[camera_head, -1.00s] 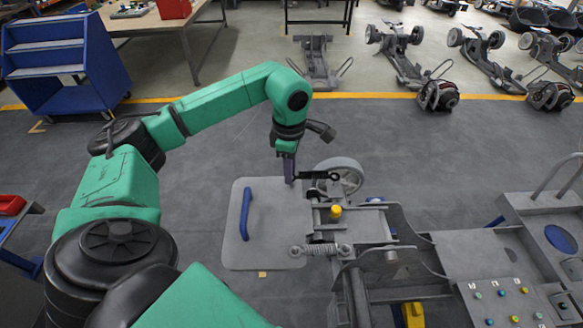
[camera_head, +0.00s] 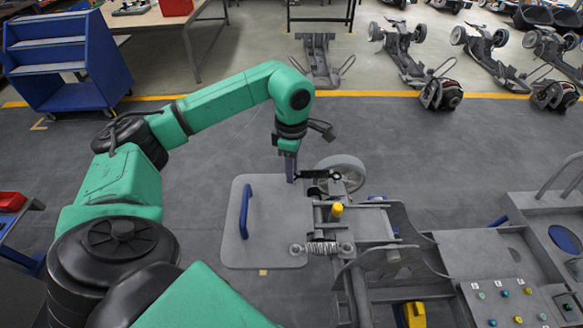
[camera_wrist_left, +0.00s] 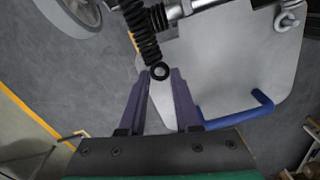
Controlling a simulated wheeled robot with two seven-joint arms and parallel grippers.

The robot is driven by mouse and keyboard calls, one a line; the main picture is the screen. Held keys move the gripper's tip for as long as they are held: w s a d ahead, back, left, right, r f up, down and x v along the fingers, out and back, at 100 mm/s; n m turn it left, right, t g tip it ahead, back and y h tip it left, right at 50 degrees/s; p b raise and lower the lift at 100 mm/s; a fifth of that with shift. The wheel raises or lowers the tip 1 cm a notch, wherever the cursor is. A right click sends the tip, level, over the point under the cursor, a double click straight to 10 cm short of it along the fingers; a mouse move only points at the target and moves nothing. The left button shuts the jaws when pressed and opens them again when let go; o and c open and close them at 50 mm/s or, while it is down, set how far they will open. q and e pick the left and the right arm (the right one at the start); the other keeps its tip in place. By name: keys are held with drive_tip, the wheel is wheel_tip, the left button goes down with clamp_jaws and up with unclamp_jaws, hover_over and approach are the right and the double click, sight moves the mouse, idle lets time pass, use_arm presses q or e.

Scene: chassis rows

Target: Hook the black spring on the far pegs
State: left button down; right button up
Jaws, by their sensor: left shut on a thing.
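My left gripper (camera_head: 291,179) is shut on the end eye of the black spring (camera_head: 318,175), beside the wheel at the chassis's far corner. In the left wrist view the eye sits between the two purple fingertips (camera_wrist_left: 161,74). The black spring's coils (camera_wrist_left: 139,28) run up from it towards the chassis, and their other end is cut off at the top edge. I cannot tell whether either end is on a far peg; the pegs are not clear there. A silver spring (camera_head: 321,248) lies across the near side of the chassis front. My right gripper is not in view.
A grey plate with a blue handle (camera_head: 244,213) lies left of the chassis (camera_head: 385,225). A grey wheel (camera_head: 347,172) is close behind the black spring. A yellow knob (camera_head: 337,210) stands between the springs.

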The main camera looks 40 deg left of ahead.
use_arm(q)
drive_tip(key=shift+f+b, duration=0.45)
drive_tip(key=shift+f, duration=0.1)
drive_tip(key=shift+w+f+b, duration=0.1)
drive_tip(key=shift+f+b, duration=0.65)
drive_tip(key=shift+f, duration=0.15)
drive_tip(key=c, duration=0.5)
unclamp_jaws()
drive_tip(key=shift+r, duration=0.1)
